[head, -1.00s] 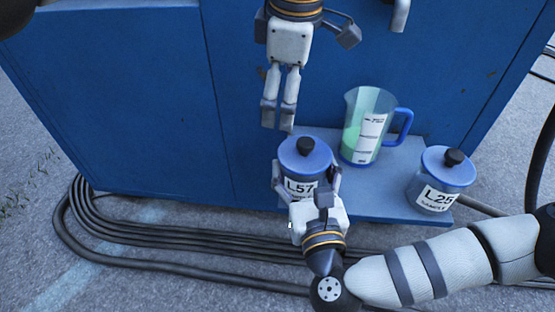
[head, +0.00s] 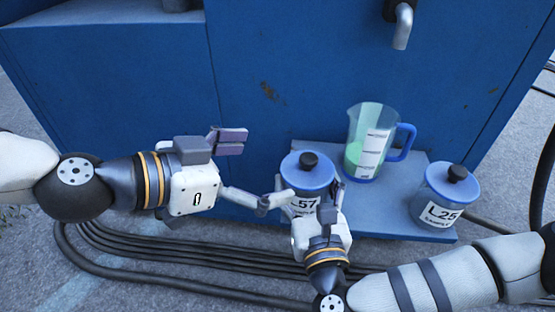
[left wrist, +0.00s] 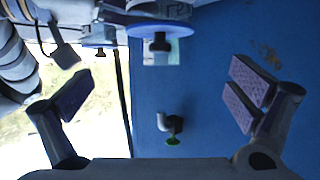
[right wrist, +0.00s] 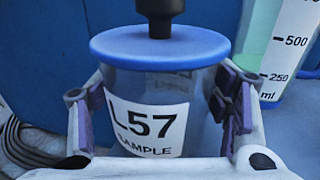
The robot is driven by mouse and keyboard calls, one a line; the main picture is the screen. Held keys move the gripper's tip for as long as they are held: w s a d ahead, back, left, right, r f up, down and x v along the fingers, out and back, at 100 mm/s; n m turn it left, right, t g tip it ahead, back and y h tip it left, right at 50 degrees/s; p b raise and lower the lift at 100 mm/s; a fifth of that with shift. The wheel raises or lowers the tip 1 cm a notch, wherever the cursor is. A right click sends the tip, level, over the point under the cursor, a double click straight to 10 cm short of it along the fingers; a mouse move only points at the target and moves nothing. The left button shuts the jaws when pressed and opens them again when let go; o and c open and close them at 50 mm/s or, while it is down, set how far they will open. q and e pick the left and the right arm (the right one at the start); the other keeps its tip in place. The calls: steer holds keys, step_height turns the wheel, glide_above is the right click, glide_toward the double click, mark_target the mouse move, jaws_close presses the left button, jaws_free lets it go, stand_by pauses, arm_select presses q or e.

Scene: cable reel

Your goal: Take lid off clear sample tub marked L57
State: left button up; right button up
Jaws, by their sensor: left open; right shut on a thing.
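The clear sample tub marked L57 (head: 300,205) stands at the left end of the blue shelf, with its blue lid (head: 297,171) and black knob (head: 309,159) on top. In the right wrist view the tub's label (right wrist: 148,128) reads L57 SAMPLE, and the lid (right wrist: 160,48) sits on the rim. My right gripper (head: 308,190) is shut around the tub's sides below the lid. My left gripper (head: 250,172) is open and empty, left of the tub, its fingers spread toward it. In the left wrist view, the lid (left wrist: 178,29) appears upside down beyond the open fingers (left wrist: 160,88).
A metal spout (head: 402,28) sticks out of the blue cabinet (head: 290,60). Thick black cables (head: 180,250) lie on the ground below.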

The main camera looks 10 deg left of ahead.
mark_target(307, 159)
arm_select(q)
steer(key=x, duration=1)
steer(key=shift+w, duration=0.1)
steer(key=c, duration=1.6)
steer(key=shift+d, duration=0.15)
steer(key=c, duration=0.3)
arm_select(e)
steer(key=shift+a, duration=0.1)
arm_select(q)
steer(key=shift+s+d, duration=0.1)
steer(key=shift+s, duration=0.2)
steer(key=shift+c, duration=0.3)
arm_select(e)
steer(key=shift+a, duration=0.1)
steer(key=shift+s, duration=0.1)
arm_select(q)
steer(key=shift+r, duration=0.15)
steer(key=shift+w, duration=0.25)
arm_select(e)
steer(key=shift+r, duration=0.1)
